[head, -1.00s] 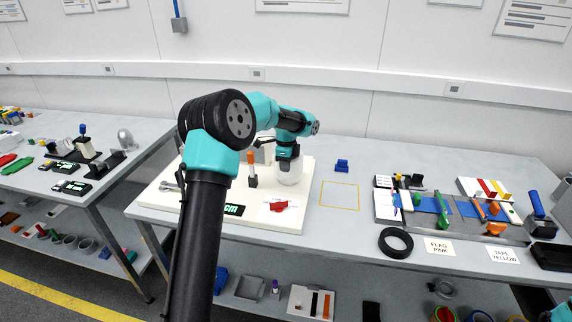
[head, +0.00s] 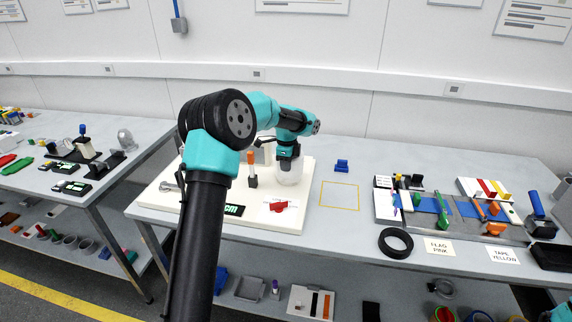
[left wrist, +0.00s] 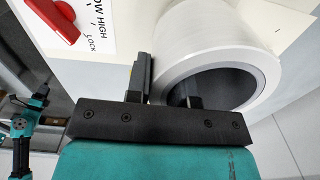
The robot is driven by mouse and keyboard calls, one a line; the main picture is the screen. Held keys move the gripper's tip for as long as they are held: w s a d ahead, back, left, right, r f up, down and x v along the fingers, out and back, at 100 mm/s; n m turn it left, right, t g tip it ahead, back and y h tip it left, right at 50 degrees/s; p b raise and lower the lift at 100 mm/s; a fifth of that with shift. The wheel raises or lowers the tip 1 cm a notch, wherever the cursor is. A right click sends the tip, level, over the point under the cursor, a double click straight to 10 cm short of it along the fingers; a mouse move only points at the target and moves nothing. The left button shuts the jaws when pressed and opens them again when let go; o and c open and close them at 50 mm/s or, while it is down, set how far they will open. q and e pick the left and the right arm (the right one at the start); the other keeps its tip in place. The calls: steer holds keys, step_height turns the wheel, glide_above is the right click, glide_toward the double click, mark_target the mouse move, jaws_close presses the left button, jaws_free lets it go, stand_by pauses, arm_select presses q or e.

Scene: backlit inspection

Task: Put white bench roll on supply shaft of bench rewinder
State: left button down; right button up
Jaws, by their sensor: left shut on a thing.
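The white bench roll (head: 290,174) is at the right part of the bench rewinder's cream base (head: 160,195). My left gripper (head: 287,157) is shut on the roll's wall from above. In the left wrist view the left gripper (left wrist: 164,84) has one finger inside the open core of the white roll (left wrist: 205,42) and one outside. The supply shaft cannot be made out; the roll and my arm hide part of the rewinder. I cannot tell whether the roll touches the base. My right gripper is not in view.
A red knob (head: 279,206) on a white plate and an orange-topped post (head: 251,168) stand near the roll. A yellow outlined square (head: 340,195) to the right is empty. A black ring (head: 396,243) and a tool tray (head: 384,207) lie farther right.

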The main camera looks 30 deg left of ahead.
arm_select(q)
steer(key=shift+f, duration=0.3)
stand_by(0.9)
steer(key=shift+r, duration=0.2)
steer(key=c, duration=0.9)
jaws_free()
step_height(320, 180, up, 17)
steer(key=shift+r, duration=0.2)
stand_by(0.8)
